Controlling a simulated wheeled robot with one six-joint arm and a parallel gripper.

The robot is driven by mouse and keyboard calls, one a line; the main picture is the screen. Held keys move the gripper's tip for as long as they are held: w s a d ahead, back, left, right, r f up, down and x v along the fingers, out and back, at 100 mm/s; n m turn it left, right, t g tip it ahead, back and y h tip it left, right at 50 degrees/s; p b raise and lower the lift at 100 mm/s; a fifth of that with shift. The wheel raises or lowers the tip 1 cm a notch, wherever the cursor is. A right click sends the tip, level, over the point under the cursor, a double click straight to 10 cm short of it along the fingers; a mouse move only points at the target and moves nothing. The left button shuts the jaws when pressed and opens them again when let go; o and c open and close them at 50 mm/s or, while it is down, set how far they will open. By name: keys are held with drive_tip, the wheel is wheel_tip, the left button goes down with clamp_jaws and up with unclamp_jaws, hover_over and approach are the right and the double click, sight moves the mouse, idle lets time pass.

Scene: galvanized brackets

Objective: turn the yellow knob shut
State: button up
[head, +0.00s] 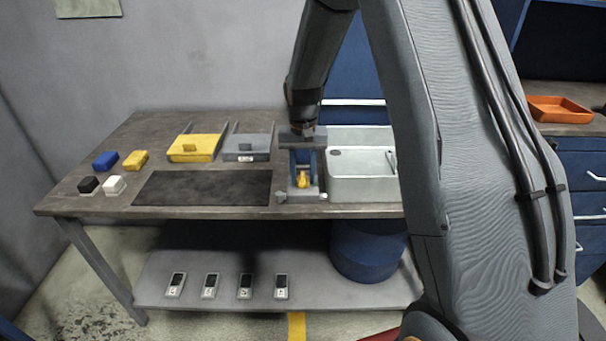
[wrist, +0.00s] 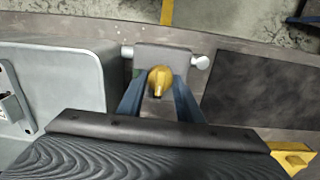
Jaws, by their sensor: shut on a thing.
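The yellow knob (head: 303,180) sits on a grey fitting with pale round ends at the front of the workbench. It also shows in the wrist view (wrist: 160,80), with its raised grip pointing toward the bottom of the picture. My gripper (head: 302,172) reaches down over the fitting from behind, shut on the knob. In the wrist view my blue fingers flank the knob on its left and right. The fingertips' contact with the knob is partly hidden. The grey fitting (wrist: 162,55) shows beyond the knob.
A pale basin (head: 350,184) stands close right of the fitting. A dark mat (head: 200,188) lies to the left. A yellow box (head: 195,147) and a grey box (head: 247,147) stand behind the mat. Small blocks are at far left. A blue bin (head: 365,252) stands on the lower shelf.

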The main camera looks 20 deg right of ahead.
sight(303, 175)
idle(0.3)
drive_tip(key=o, duration=1)
drive_tip(key=shift+o, duration=0.2)
drive_tip(key=shift+r, duration=0.1)
drive_tip(key=shift+r+b, duration=1.05)
drive_tip(key=shift+r, duration=2.8)
